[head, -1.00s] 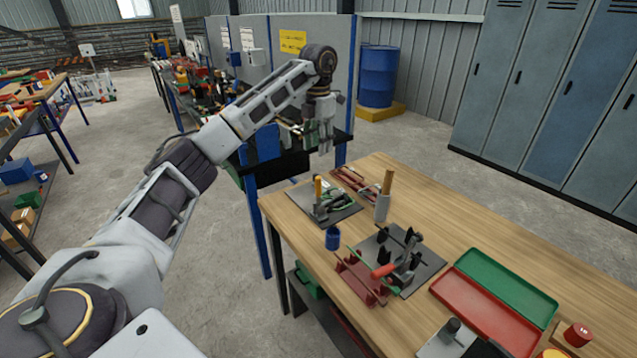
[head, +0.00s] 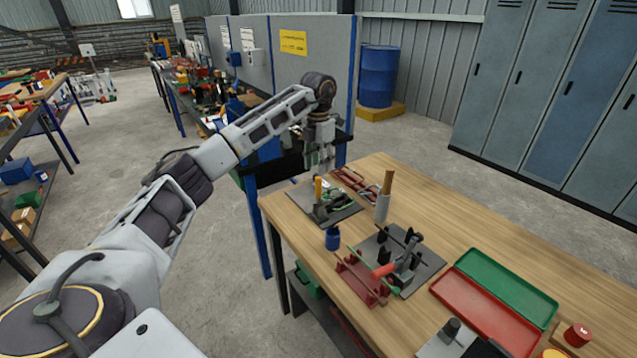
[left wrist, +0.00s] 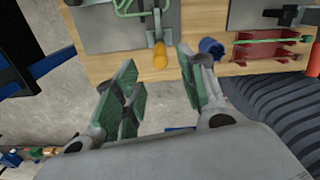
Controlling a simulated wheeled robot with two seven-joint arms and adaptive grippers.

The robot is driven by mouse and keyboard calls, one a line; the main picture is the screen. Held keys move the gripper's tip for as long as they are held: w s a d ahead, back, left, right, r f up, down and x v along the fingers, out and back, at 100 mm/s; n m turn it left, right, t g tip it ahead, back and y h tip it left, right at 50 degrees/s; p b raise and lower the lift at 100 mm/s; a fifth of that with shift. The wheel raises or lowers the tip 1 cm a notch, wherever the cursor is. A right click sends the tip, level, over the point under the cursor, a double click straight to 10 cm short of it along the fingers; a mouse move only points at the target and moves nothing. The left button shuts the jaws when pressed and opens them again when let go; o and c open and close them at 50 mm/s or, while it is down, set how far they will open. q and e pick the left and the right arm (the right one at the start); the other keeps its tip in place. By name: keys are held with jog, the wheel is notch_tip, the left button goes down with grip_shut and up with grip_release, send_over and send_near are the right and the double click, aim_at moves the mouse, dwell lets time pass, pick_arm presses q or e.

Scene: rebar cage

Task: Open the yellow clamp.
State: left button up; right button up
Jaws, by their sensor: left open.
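The yellow clamp's handle (head: 318,188) stands upright from a grey plate (head: 347,211) near the left end of the wooden table. Its green and metal parts lie beside the handle. In the left wrist view the yellow handle (left wrist: 160,56) points toward my gripper, at the top centre. My right gripper is not in view.
A clamp with a red handle (head: 384,270), a blue cup (head: 332,239) and a cup holding a wooden handle (head: 382,208) stand nearby. Red racks (head: 361,281) and red and green trays (head: 486,309) lie farther right. A grey panel (head: 325,70) rises behind my arm.

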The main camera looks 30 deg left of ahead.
aim_at(318, 179)
pick_arm(q)
notch_tip(318, 179, down, 6)
jog(key=shift+f, duration=0.6)
jog(key=c, duration=0.4)
grip_shut()
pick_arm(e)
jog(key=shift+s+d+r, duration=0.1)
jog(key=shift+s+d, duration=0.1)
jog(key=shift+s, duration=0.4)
